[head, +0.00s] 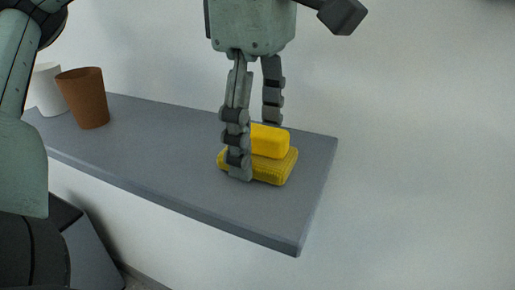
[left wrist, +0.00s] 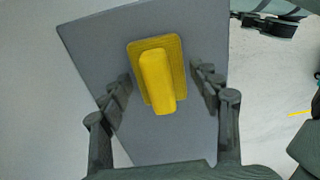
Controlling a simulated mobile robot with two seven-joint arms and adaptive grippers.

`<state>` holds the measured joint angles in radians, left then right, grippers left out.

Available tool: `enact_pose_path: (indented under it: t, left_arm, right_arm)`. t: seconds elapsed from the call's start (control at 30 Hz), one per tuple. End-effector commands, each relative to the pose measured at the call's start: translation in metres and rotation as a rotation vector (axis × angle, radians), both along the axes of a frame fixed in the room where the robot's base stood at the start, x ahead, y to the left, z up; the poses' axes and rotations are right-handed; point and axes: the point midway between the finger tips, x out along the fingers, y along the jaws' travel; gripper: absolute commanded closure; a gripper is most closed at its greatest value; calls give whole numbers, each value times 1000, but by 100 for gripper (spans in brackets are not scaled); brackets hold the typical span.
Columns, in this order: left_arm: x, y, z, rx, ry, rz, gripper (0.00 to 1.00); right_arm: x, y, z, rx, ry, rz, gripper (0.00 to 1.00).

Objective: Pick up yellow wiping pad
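The yellow wiping pad (head: 270,151) lies near the right end of the grey shelf (head: 170,145). It has a wide ribbed base and a smooth raised block on top. My left gripper (head: 254,150) points down over it with its fingers apart, the near finger hiding the pad's left part in the head view. In the left wrist view, the pad (left wrist: 158,78) sits between the two open fingertips of my left gripper (left wrist: 160,82), with a gap visible on each side.
A brown cup (head: 84,98) and a white cup (head: 47,90) stand at the shelf's left end. A pale wall runs behind the shelf. The shelf between the cups and the pad is clear. The shelf's right and front edges are close to the pad.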

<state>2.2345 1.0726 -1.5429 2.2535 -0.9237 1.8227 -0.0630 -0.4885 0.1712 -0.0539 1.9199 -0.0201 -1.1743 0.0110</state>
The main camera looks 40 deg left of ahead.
Motion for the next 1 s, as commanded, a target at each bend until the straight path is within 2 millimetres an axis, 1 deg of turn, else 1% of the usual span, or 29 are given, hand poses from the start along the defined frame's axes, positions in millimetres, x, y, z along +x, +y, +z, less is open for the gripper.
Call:
enact_pose_path:
  t: [0.03,0.27,0.3,0.53,0.67,0.77,0.93,1.0]
  left_arm:
    - [0,0,0,0,0,0,48]
    - [0,0,0,0,0,0,76]
    - [0,0,0,0,0,0,77]
    - [0,0,1,0,0,0,77]
    - [1,0,7,1,0,1,77]
    - [1,-1,16,1,0,0,77]
    - [1,-1,42,0,-1,-3,77]
    - [1,12,48,-3,0,4,77]
  right_arm:
    - [0,0,0,0,-1,-1,24]
    - [1,-2,1,-3,-3,-5,24]
    - [1,-3,1,-3,-3,-5,24]
    - [1,-4,1,-4,-4,-7,24]
    - [1,-4,1,-4,-4,-7,24]
    - [1,-4,2,-4,-4,-7,24]
    - [4,-3,5,-4,-10,-5,24]
    - [4,-3,6,-5,-13,-5,24]
